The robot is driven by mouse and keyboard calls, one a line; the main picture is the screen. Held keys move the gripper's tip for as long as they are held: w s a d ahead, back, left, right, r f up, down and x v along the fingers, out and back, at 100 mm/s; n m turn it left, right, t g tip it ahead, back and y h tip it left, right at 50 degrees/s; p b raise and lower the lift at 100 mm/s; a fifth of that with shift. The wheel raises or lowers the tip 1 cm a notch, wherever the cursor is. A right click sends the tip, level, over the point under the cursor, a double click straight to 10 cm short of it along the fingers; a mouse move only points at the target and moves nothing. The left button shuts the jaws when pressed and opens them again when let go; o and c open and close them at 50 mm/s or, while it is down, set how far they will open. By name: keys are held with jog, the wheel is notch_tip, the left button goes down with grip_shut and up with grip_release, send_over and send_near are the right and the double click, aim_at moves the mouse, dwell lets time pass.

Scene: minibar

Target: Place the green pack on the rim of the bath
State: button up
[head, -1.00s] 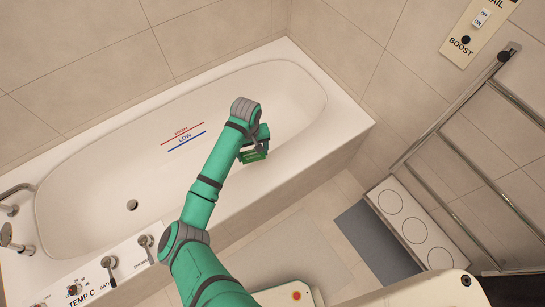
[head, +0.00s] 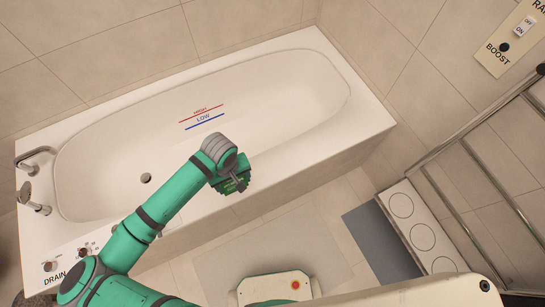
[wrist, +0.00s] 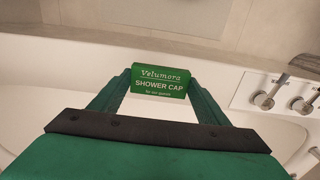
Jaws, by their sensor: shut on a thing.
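The green pack (wrist: 160,80), labelled "Velumora SHOWER CAP", is held between both fingertips of my gripper (wrist: 158,88) in the wrist view. In the head view my gripper (head: 234,184) points down over the near long side of the white bath (head: 345,130), around its front rim. The pack is small and mostly hidden there by the gripper. In the wrist view the rim (wrist: 225,65) runs behind the pack as a pale band, with the basin below it. I cannot tell how high the pack is above the rim.
Taps (head: 35,160) stand at the bath's left end, with knobs (head: 83,252) on the near left corner. A grey mat (head: 255,255) lies on the floor in front. A white stool-like unit (head: 412,225) and a towel rail (head: 450,200) stand at right. The rim's right part is clear.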

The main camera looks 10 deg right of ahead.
jog(key=w+d+f, duration=0.4)
jog(key=w+d, duration=0.1)
jog(key=w, duration=0.2)
send_over(254, 165)
jog(key=s, duration=0.1)
jog(key=f, duration=0.4)
jog(key=shift+s+a+f, duration=0.1)
jog(key=shift+a+f, duration=0.15)
jog(key=shift+f, duration=0.05)
jog(key=shift+w+d+f, duration=0.25)
jog(key=shift+w+f, duration=0.15)
jog(key=shift+f, duration=0.2)
jog(key=shift+w+f, duration=0.1)
jog(key=shift+f, duration=1.5)
jog(key=o, duration=1)
jog(key=shift+f, duration=0.1)
